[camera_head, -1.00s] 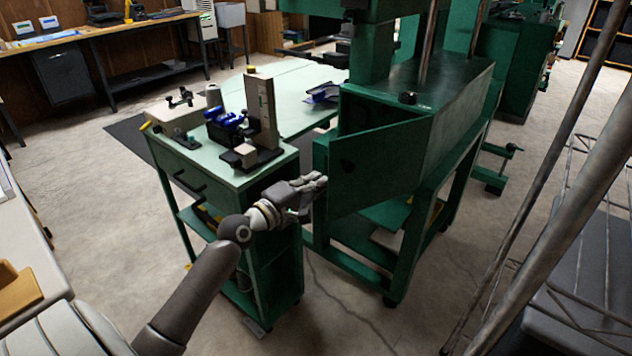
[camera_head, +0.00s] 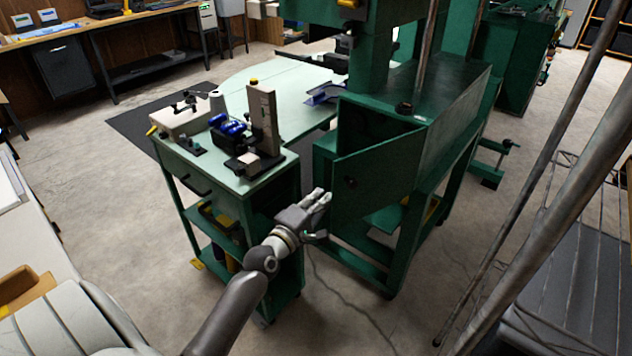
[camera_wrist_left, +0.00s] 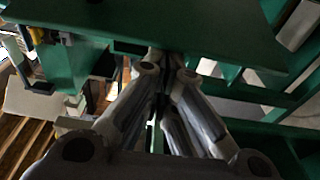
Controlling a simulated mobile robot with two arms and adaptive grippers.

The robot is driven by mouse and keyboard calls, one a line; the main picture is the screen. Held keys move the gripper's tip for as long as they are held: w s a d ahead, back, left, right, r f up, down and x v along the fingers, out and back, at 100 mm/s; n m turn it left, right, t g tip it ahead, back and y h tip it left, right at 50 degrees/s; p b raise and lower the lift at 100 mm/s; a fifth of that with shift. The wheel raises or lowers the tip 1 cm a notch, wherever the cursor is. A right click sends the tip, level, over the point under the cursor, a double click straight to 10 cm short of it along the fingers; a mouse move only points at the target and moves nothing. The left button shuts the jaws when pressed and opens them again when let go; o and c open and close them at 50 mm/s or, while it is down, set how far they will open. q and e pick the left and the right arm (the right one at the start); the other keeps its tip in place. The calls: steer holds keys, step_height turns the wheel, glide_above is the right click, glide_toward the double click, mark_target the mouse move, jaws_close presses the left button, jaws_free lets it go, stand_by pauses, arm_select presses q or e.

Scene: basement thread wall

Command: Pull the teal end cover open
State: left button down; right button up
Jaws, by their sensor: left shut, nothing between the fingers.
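The teal end cover (camera_head: 378,178) is a dark green hinged panel on the end of the green machine housing (camera_head: 450,105). It stands part-way open, swung out from its right edge, and the dark inside shows behind it. My left gripper (camera_head: 325,200) is at the free left edge of the cover, fingers shut with nothing between them. Whether the fingers touch the cover cannot be told. In the left wrist view the closed fingers (camera_wrist_left: 167,68) point at a broad green panel (camera_wrist_left: 160,22) that crosses the top. My right gripper is not in view.
A green cart (camera_head: 235,205) with a pale top holding tools stands close left of my left gripper. A pale table (camera_head: 285,85) is behind it. Metal poles (camera_head: 560,190) and a wire rack stand at the right. Bare concrete floor (camera_head: 350,315) lies in front.

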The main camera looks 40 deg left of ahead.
arm_select(q)
steer(key=s+d+y+p, duration=0.1)
steer(key=s+d+p, duration=0.1)
steer(key=d+p, duration=0.2)
steer(key=d, duration=0.3)
steer(key=shift+s+d+r, duration=0.15)
steer(key=shift+s+d, duration=0.1)
steer(key=shift+s, duration=0.15)
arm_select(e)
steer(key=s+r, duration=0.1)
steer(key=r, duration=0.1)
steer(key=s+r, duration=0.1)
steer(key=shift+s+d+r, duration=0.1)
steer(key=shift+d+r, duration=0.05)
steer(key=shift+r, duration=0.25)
arm_select(q)
steer(key=shift+a, duration=0.1)
